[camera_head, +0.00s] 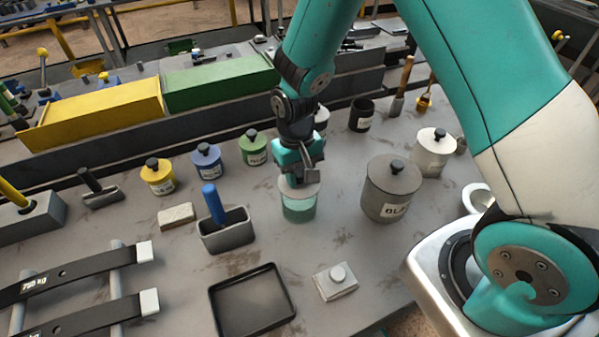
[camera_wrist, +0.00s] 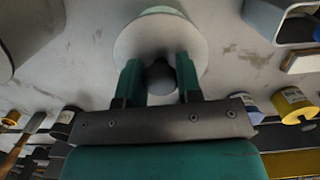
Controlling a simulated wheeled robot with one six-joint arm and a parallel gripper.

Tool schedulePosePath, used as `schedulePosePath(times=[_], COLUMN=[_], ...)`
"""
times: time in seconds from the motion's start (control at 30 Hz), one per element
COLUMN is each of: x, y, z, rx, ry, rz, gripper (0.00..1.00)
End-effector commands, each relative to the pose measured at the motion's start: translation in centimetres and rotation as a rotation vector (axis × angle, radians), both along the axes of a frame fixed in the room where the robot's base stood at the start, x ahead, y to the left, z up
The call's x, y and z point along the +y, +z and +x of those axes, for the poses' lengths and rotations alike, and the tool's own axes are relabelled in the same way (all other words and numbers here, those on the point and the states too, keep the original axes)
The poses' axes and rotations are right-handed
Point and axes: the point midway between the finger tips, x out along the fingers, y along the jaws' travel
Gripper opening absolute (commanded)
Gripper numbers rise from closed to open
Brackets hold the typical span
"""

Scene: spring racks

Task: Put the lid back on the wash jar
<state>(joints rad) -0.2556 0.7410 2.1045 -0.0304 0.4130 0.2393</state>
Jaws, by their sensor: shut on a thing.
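The teal-green jar (camera_head: 299,209) stands upright on the bench in the middle of the head view. A pale grey round lid (camera_head: 313,191) is over its mouth, roughly level; I cannot tell whether it rests on the rim or is slightly above. My gripper (camera_head: 299,175) is directly over the lid, pointing down. In the wrist view the fingers (camera_wrist: 159,78) are shut on the dark knob (camera_wrist: 160,77) of the lid (camera_wrist: 135,40). A little of the teal jar (camera_wrist: 162,10) shows past the lid's edge. The rest of the jar is hidden there.
A large grey lidded jar (camera_head: 390,192) stands close to the right. A grey holder with a blue handle (camera_head: 224,228) is at the left. Yellow (camera_head: 158,178), blue (camera_head: 207,162) and green (camera_head: 253,149) jars stand behind left. A black tray (camera_head: 250,301) lies in front.

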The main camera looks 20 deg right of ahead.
Motion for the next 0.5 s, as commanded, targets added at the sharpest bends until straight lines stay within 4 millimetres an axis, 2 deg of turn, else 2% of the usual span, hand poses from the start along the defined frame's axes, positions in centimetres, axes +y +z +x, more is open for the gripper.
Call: schedulePosePath(times=[0.2,0.23,0.33,0.5], x=[0.00,0.00,0.00,0.00], y=[0.01,0.01,0.01,0.01], z=[0.01,0.01,0.01,0.01], rx=[0.000,0.000,0.000,0.000], ry=[0.000,0.000,0.000,0.000], rz=[0.000,0.000,0.000,0.000], gripper=[0.08,0.37,0.60,0.62])
